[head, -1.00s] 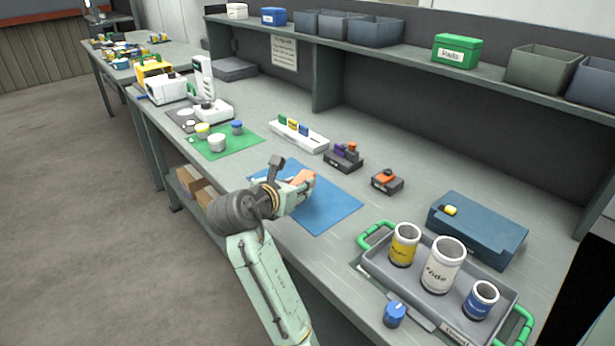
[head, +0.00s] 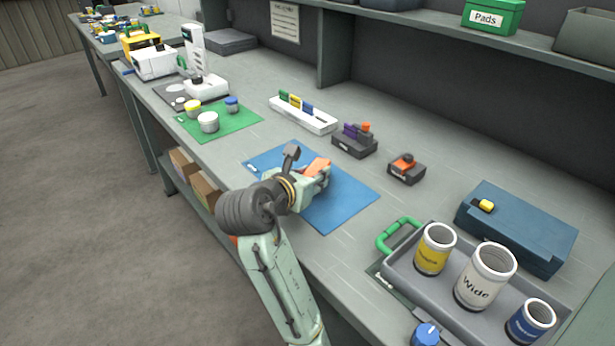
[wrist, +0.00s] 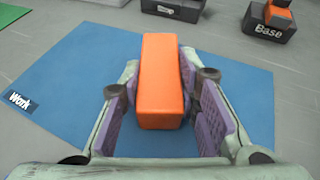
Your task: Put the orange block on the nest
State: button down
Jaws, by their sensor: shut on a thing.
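The orange block (wrist: 161,80) is a long rectangular bar between the purple pads of my gripper (wrist: 163,108) in the wrist view. My gripper is shut on it, above the blue "Work" mat (wrist: 60,80). In the head view the block (head: 317,167) shows partly behind my gripper (head: 318,178). No label reads "nest". A dark block labelled "Base" (wrist: 257,28) carries an orange piece on top; it also stands right of the mat in the head view (head: 406,174). A dark holder (head: 352,147) with purple and orange pieces stands behind the mat.
A white rack (head: 300,118) with coloured pieces stands behind the mat. The green mat (head: 235,120) with several jars is at left. A grey tray (head: 405,282) with three labelled cups and a blue case (head: 520,230) stand at right. Bare bench lies between the mat and the case.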

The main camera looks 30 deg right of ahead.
jog(key=shift+s+r, duration=0.1)
jog(key=shift+s, duration=0.1)
jog(key=shift+f, duration=0.25)
jog(key=c, duration=1.2)
grip_release()
